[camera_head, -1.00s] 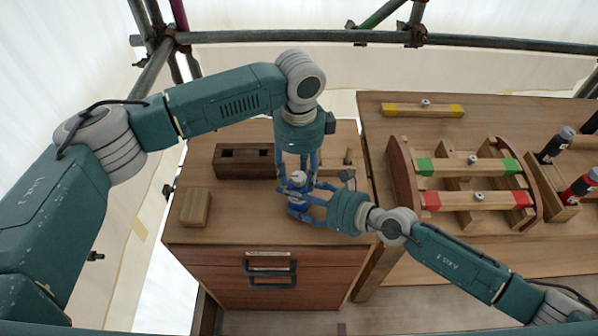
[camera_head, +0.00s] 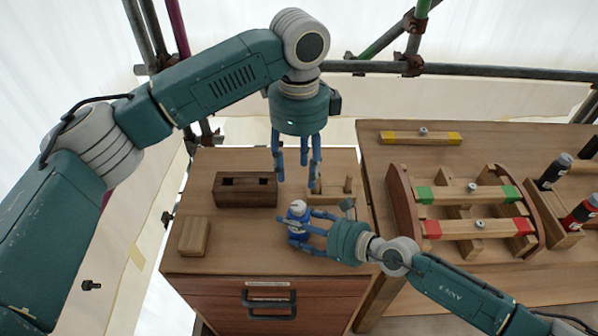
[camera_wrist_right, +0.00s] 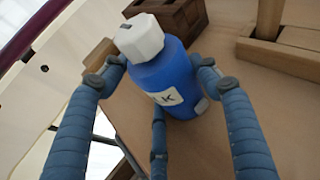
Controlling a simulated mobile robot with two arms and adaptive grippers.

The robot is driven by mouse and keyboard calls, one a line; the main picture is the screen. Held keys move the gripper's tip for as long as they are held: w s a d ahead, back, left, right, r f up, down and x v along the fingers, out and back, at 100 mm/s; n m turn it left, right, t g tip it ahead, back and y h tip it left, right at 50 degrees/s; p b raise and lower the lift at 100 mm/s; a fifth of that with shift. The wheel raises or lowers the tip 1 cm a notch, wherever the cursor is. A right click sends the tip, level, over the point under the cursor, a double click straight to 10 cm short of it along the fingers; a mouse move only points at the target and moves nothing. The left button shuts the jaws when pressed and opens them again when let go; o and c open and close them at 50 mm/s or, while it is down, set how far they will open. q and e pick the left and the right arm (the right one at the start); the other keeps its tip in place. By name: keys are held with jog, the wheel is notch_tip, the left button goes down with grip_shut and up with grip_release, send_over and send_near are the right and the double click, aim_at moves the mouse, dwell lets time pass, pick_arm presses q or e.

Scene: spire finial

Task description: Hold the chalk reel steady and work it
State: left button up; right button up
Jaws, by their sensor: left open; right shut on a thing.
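The chalk reel (camera_head: 297,212) is a small blue bottle with a white faceted cap, standing upright on the left cabinet top. My right gripper (camera_head: 300,233) is shut on it from the right. The right wrist view shows the blue body of the chalk reel (camera_wrist_right: 168,85) with a white label marked K, between the blue fingers of my right gripper (camera_wrist_right: 155,90). My left gripper (camera_head: 297,170) is open and empty, above and behind the reel, fingers pointing down and clear of the cap.
A dark slotted wooden block (camera_head: 245,190) stands behind left of the reel, and a plain wood block (camera_head: 194,237) lies at left. A small wooden stand (camera_head: 330,190) is behind right. On the right bench are a curved frame (camera_head: 400,205) and dark bottles (camera_head: 553,172).

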jog(key=o, duration=1.3)
